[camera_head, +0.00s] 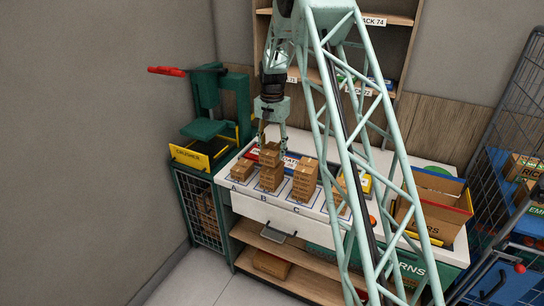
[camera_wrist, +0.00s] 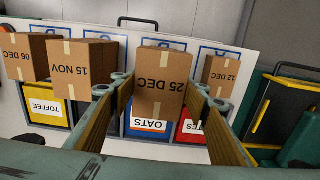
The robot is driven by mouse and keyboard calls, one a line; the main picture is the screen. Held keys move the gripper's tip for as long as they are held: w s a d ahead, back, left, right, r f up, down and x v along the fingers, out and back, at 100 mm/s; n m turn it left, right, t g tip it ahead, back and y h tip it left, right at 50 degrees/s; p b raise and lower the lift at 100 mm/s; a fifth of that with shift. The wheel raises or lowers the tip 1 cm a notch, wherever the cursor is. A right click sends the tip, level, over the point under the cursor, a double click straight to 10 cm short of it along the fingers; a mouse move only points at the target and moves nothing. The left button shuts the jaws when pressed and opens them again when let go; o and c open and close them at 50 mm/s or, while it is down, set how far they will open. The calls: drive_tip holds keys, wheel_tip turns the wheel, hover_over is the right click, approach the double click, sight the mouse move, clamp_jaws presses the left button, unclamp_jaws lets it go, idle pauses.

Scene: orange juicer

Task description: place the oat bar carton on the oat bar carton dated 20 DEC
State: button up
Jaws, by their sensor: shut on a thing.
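My gripper (camera_head: 272,138) is above the middle-left stack, lane B. In the wrist view its two fingers (camera_wrist: 162,90) stand on either side of a brown carton (camera_wrist: 160,80) marked 25 DEC, and it is shut on this carton. In the head view the carton (camera_head: 270,153) is at the top of the cartons at B; I cannot tell whether it touches those below. Other cartons read 15 NOV (camera_wrist: 92,70), 06 DEC (camera_wrist: 22,58) and 12 DEC (camera_wrist: 220,74). No 20 DEC date is legible.
Cartons stand at A (camera_head: 241,169) and C (camera_head: 305,180) close beside B. Bins marked TOFFEE (camera_wrist: 44,105), OATS (camera_wrist: 148,124) and a red one (camera_wrist: 192,128) lie by the row. A yellow-edged crusher (camera_head: 190,156) stands left, an open box (camera_head: 436,195) right.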

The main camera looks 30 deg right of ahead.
sight(272, 148)
drive_tip(key=shift+w+d, duration=0.1)
drive_tip(key=shift+w, duration=0.15)
drive_tip(key=shift+w, duration=0.2)
drive_tip(key=shift+f+p, duration=0.3)
drive_tip(key=shift+f, duration=1.45)
drive_tip(key=shift+f, duration=0.15)
drive_tip(key=o, duration=1)
drive_tip(key=shift+c, duration=0.2)
wheel_tip(272, 148, up, 12)
drive_tip(key=shift+f+b, duration=0.1)
drive_tip(key=shift+b, duration=0.25)
drive_tip(key=shift+r, duration=0.25)
